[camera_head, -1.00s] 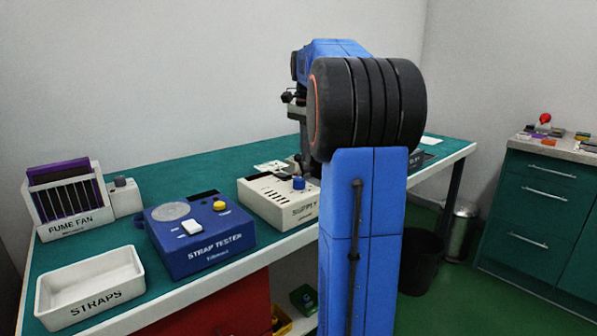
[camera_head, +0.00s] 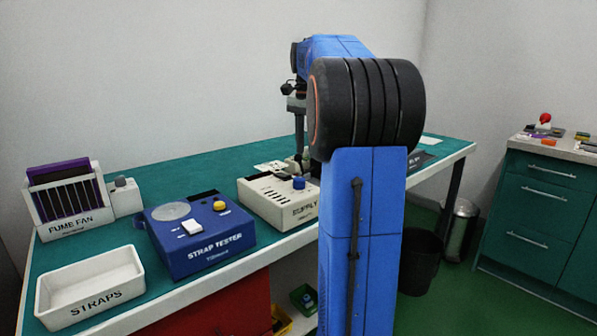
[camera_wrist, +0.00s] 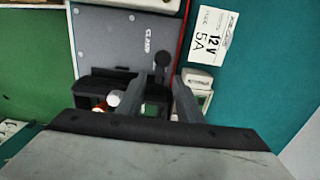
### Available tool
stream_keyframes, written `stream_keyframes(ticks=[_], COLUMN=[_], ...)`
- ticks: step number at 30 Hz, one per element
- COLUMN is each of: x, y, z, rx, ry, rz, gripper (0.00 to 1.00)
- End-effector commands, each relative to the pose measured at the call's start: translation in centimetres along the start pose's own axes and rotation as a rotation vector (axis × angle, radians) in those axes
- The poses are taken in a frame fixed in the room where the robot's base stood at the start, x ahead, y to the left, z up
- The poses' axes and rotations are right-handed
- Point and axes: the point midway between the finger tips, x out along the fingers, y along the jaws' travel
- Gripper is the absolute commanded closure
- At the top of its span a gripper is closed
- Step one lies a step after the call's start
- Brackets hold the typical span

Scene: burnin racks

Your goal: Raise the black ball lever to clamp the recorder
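In the wrist view a grey plate marked CLAMP (camera_wrist: 120,40) lies beyond my gripper (camera_wrist: 160,82). The black ball lever (camera_wrist: 163,60) stands at the plate's near edge, its ball just past the gap between my fingertips. My two dark fingers are apart, one on each side of the lever's line; I cannot tell whether either touches it. A pale device with a window (camera_wrist: 199,80) sits beside the right finger; I cannot tell if it is the recorder. In the head view my arm hides the clamp, and the gripper shows only in part.
A label reading 12V 5A (camera_wrist: 213,33) lies on the green bench. A drawer cabinet (camera_head: 540,205) stands at right.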

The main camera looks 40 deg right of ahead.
Motion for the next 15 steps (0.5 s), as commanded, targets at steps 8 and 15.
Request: stream_keyframes(ticks=[8, 15], x=[-1.9, -3.4], y=[0.0, 0.0], z=[0.0, 0.0], rx=[0.000, 0.000], ry=[0.001, 0.001], rz=[-0.002, -0.002], gripper=[0.67, 0.67])
